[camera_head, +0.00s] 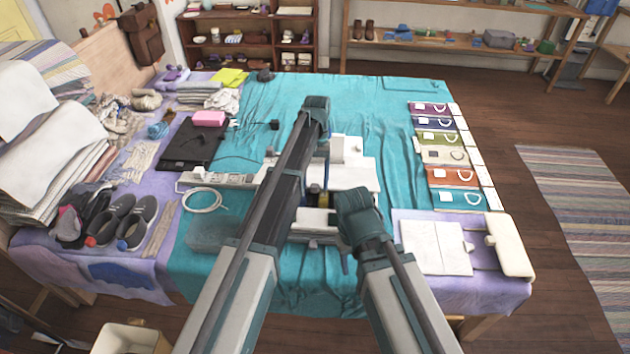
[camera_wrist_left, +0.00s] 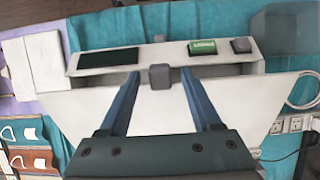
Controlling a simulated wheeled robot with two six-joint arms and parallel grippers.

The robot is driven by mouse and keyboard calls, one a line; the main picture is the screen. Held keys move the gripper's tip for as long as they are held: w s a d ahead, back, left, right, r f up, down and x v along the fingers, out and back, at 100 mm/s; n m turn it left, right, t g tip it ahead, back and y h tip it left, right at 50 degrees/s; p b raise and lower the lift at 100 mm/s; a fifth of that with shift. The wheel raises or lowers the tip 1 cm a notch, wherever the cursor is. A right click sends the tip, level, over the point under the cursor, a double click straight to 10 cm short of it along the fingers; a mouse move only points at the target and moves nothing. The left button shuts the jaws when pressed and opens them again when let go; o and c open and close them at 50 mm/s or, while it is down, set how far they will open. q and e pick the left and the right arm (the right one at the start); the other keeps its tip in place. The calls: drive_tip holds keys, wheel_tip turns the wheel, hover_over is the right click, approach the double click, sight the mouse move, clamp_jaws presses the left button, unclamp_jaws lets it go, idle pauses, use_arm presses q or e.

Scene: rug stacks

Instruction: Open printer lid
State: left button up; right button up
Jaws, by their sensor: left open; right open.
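The white printer (camera_head: 352,174) stands mid-table on the teal cloth, partly hidden behind my left arm. In the left wrist view, its control strip (camera_wrist_left: 221,59) carries a dark screen, a green button and a grey button. Its broad white lid (camera_wrist_left: 235,98) lies below that strip, with a grey tab (camera_wrist_left: 160,77) at its edge. My left gripper (camera_wrist_left: 160,73) is open, its two fingers on either side of the tab; contact is not clear. In the head view, my left gripper (camera_head: 324,182) is mostly hidden. My right gripper (camera_head: 344,262) is open in front of the printer, largely covered by its arm.
A power strip (camera_head: 217,179) and coiled white cable (camera_head: 204,200) lie left of the printer, near a translucent box (camera_head: 212,233). Colored pouches (camera_head: 455,175) line the right side. Shoes (camera_head: 137,222) and textiles crowd the left. Teal cloth behind the printer is mostly clear.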

sight(316, 181)
use_arm(q)
drive_tip(key=p+v, duration=1.2)
drive_tip(key=v, duration=0.1)
drive_tip(key=shift+w+r+p, duration=0.15)
drive_tip(key=shift+r+p, duration=0.15)
drive_tip(key=shift+r, duration=0.05)
drive_tip(key=shift+c, duration=0.3)
